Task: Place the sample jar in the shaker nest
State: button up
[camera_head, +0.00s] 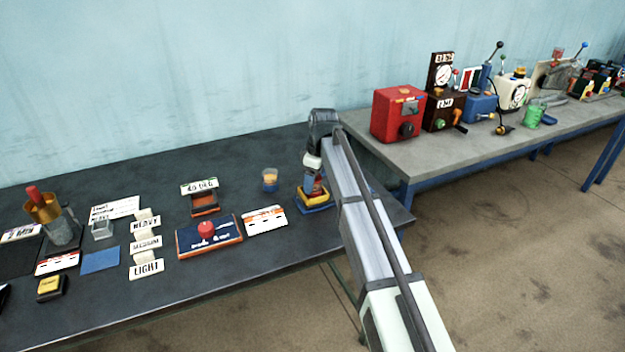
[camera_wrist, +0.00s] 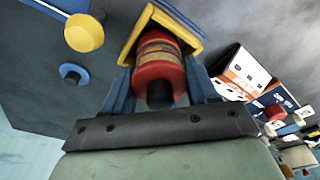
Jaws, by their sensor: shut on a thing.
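The sample jar (camera_wrist: 158,78) has a red lid, a dark knob on top and a brownish body. My gripper (camera_wrist: 158,88) is shut on it, with a blue finger on each side. The shaker nest (camera_wrist: 190,40) is a yellow frame around the jar's far end in the wrist view. In the head view the nest (camera_head: 318,208) shows yellow on a blue base near the table's right end, with my gripper (camera_head: 312,178) directly above it. The jar's bottom is hidden, so I cannot tell whether it rests on the nest floor.
A small cup with amber contents (camera_head: 270,180) stands to the left behind the nest. A white-and-orange card (camera_head: 265,220) and a blue board with a red knob (camera_head: 206,229) lie left. A grey bench (camera_head: 450,150) with a red box (camera_head: 398,113) adjoins at right.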

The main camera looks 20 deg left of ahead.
jog(key=shift+f, duration=0.1)
jog(key=o, duration=1.2)
jog(key=r, duration=0.4)
jog(key=d+r, duration=0.1)
jog(key=r, duration=0.7)
jog(key=shift+d+r, duration=0.1)
jog(key=shift+d, duration=0.3)
